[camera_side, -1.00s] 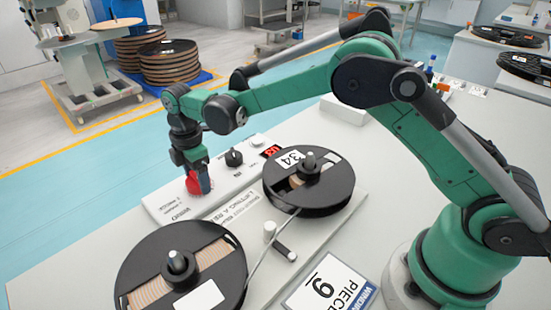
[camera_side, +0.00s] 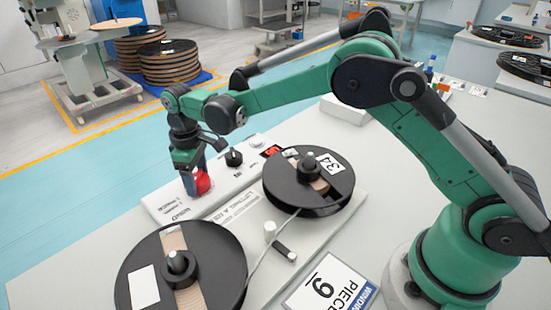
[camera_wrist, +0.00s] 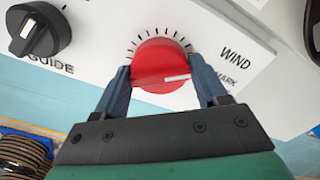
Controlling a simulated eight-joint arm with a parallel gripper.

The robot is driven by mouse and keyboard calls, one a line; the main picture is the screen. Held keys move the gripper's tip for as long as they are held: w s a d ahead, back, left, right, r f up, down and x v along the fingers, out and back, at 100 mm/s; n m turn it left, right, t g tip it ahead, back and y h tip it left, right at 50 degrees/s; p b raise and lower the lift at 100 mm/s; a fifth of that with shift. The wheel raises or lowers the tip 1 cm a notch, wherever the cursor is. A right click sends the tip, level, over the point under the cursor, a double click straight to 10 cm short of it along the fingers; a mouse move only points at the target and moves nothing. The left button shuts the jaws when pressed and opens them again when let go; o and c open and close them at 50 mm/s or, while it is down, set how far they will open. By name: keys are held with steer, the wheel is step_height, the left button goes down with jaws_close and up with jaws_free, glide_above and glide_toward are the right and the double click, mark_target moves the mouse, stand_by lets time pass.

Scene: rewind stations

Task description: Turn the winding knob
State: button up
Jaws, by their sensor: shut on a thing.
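The red winding knob (camera_wrist: 160,62) sits on the white control panel beside the word WIND and a ring of tick marks; its white pointer line points right in the wrist view. In the side view the knob (camera_side: 203,183) shows under my wrist. My gripper (camera_wrist: 163,72) is shut on the knob, one blue-grey finger on each side. The near black reel (camera_side: 228,255) and the far black reel (camera_side: 342,200), labelled 34, lie flat on spindles, with a pale strand running between them.
Bare table extends at the lower left.

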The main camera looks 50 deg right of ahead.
mark_target(196, 176)
steer(key=m, duration=0.7)
stand_by(0.5)
steer(key=o, duration=1.3)
steer(key=shift+c, duration=0.2)
steer(key=shift+r, duration=2.8)
